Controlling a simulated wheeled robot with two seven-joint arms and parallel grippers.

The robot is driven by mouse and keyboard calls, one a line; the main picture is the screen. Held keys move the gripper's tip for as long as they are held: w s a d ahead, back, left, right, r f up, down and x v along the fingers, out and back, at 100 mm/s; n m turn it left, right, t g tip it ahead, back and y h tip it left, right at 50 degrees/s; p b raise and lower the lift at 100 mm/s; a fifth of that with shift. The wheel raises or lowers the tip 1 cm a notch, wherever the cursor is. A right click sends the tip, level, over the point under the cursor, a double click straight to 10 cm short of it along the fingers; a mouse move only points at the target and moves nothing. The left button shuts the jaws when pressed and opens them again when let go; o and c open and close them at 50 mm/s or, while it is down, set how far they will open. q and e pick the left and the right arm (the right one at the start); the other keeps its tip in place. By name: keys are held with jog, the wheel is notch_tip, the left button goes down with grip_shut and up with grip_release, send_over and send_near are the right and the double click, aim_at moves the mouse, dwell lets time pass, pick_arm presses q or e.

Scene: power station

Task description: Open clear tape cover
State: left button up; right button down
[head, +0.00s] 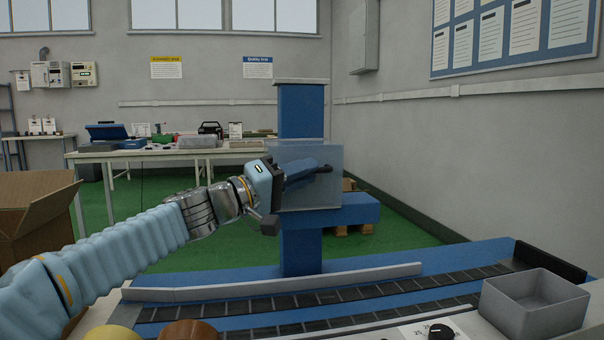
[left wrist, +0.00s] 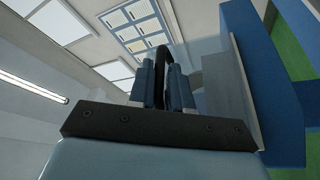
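The clear tape cover (head: 310,160) is a see-through box around the middle of a blue upright machine, beyond the conveyor in the head view. In the left wrist view its pale clear panel (left wrist: 240,95) stands to the right of my fingers. My left gripper (head: 312,172) is in front of the cover at mid height. In the left wrist view its fingers (left wrist: 166,85) are close together, with a curved black handle (left wrist: 159,50) between them. The exact contact is partly hidden. The cover looks closed around the machine. My right gripper is not in view.
A conveyor with a pale side rail (head: 275,286) runs across the front. A grey open bin (head: 535,308) stands at its right. A cardboard box (head: 35,215) is at the left. A work table with equipment (head: 165,152) stands behind. Green floor is clear behind the arm.

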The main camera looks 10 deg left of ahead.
aim_at(302, 148)
pick_arm(q)
grip_shut()
jog(key=r+n+p, duration=0.1)
jog(key=p, duration=0.1)
jog(key=r+p, duration=0.2)
jog(key=r+n+y+p, duration=0.1)
jog(key=p, duration=0.1)
jog(key=shift+s+r+n, duration=0.3)
jog(key=shift+r, duration=0.05)
jog(key=shift+w+a+r+n+y+p, duration=0.2)
jog(key=shift+r+n+p, duration=0.35)
jog(key=shift+r+p, duration=0.6)
jog(key=shift+w+d+r+n+y+p, duration=0.2)
jog(key=shift+r+n+p, duration=0.35)
jog(key=shift+p, duration=1.05)
jog(key=shift+a+r+n+y+p, duration=0.1)
jog(key=shift+r+n+y+p, duration=0.3)
jog(key=shift+r+p, duration=0.75)
jog(key=shift+f, duration=0.2)
